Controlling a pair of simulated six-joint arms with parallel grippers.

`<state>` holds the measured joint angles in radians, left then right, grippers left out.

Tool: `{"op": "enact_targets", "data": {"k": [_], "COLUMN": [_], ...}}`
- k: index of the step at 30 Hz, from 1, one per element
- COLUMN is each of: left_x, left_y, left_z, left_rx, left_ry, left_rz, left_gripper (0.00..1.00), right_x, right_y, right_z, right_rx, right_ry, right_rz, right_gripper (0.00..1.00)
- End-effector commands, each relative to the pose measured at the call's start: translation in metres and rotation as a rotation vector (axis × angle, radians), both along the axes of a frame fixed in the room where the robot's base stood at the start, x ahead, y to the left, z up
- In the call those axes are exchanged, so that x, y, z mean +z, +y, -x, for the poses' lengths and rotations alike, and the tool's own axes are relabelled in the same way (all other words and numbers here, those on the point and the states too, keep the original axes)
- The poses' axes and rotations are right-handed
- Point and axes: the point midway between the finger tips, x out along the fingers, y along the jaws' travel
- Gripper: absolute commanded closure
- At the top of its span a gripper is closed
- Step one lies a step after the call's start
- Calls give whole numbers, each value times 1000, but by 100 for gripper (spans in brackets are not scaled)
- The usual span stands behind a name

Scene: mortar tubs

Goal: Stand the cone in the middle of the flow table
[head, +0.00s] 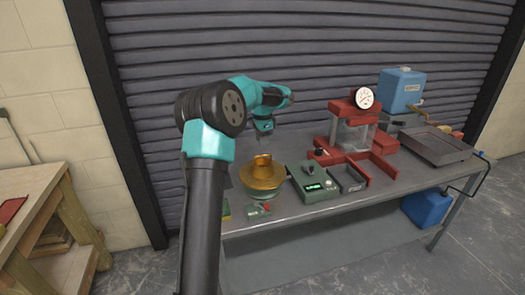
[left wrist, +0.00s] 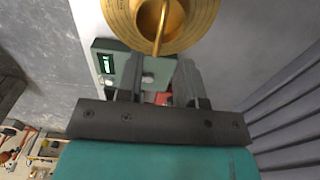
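The flow table (head: 272,183) has a round brass top on a pale base and stands near the left end of the workbench. The brass cone (head: 263,160) stands upright on that top, near its middle; I cannot tell if it is exactly centred. In the left wrist view the cone (left wrist: 149,17) shows at the top edge, partly cut off, with a handle reaching out from it, over the ringed disc (left wrist: 205,18). My left gripper (head: 264,134) hangs above the cone, apart from it. Its fingers (left wrist: 158,68) are spread with nothing held between them. My right gripper is not in view.
A green control box (head: 313,187) with a display stands just right of the flow table, beside a small grey tray (head: 349,178). A red press (head: 353,130) with a gauge, a blue container (head: 400,90) and a wide tray (head: 436,145) stand further right. A shutter wall rises behind.

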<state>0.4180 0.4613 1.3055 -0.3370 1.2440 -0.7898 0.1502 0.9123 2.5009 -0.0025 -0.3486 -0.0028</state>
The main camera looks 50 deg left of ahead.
Motion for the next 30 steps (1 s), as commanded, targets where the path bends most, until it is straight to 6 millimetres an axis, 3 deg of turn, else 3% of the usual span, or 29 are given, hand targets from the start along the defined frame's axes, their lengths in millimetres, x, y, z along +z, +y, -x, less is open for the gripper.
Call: {"op": "enact_targets", "data": {"k": [3,10,26,30], "left_x": [23,45,47,36], "left_y": [0,0,0,-12], "left_z": [-1,0,0,-8], "left_rx": [0,1,1,6], "left_ry": [-4,0,0,-5], "left_rz": [0,1,1,16], "left_gripper": [66,66,66,66], "right_x": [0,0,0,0], "right_y": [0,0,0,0], "right_z": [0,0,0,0], "right_rx": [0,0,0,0], "right_ry": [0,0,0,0], "right_rz": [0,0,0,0], "right_gripper": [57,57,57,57]}}
